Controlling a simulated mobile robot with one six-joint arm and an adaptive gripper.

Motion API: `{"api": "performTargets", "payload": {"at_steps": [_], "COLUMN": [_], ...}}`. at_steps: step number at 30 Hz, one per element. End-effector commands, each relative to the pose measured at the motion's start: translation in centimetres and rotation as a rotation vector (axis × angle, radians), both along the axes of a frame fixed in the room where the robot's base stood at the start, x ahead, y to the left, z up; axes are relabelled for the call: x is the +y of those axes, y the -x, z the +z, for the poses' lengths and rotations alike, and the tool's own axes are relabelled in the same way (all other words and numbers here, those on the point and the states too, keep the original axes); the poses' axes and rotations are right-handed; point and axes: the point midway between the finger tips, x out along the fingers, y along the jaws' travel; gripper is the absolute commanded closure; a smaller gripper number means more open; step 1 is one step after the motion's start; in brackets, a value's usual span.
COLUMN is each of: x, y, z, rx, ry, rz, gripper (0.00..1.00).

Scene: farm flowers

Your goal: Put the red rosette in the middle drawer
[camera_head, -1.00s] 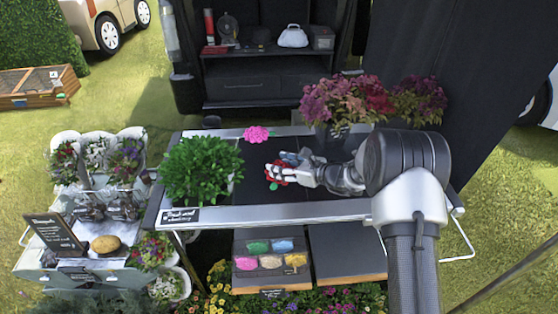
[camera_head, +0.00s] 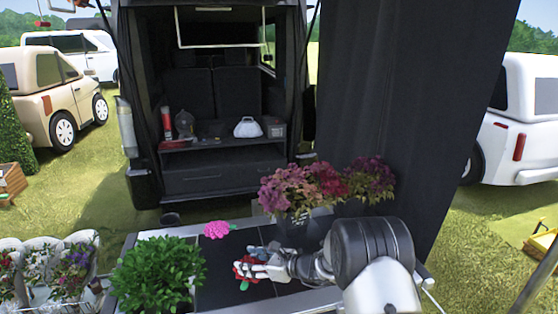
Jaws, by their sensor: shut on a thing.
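The red rosette (camera_head: 239,270) shows as red petals with a green bit below them, at the fingertips of my gripper (camera_head: 248,267). My gripper is shut on it, over the dark top of the display table (camera_head: 215,292); its fingers hide part of the rosette. I cannot tell if the rosette touches the table. A closed dark drawer front (camera_head: 222,178) shows in the back of the van, under a shelf. I cannot tell which drawer is the middle one.
A pink rosette (camera_head: 217,229) lies on the table behind my gripper. A leafy green plant (camera_head: 155,275) stands left, and potted purple-red flowers (camera_head: 300,190) stand behind my arm. A white bag (camera_head: 247,127) sits on the van shelf. Grass lies around the table.

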Motion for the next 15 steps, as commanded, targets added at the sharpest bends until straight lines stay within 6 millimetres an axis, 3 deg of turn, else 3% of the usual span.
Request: {"api": "performTargets", "payload": {"at_steps": [5, 9, 15], "x": [-7.7, -14.4, -21.2], "y": [2.2, 6.0, 12.4], "z": [0.6, 1.3, 2.9], "rx": [0.002, 0.007, 0.006], "ry": [0.019, 0.027, 0.016], "rz": [-0.042, -0.077, -0.122], "gripper": [0.74, 0.74, 0.74]}}
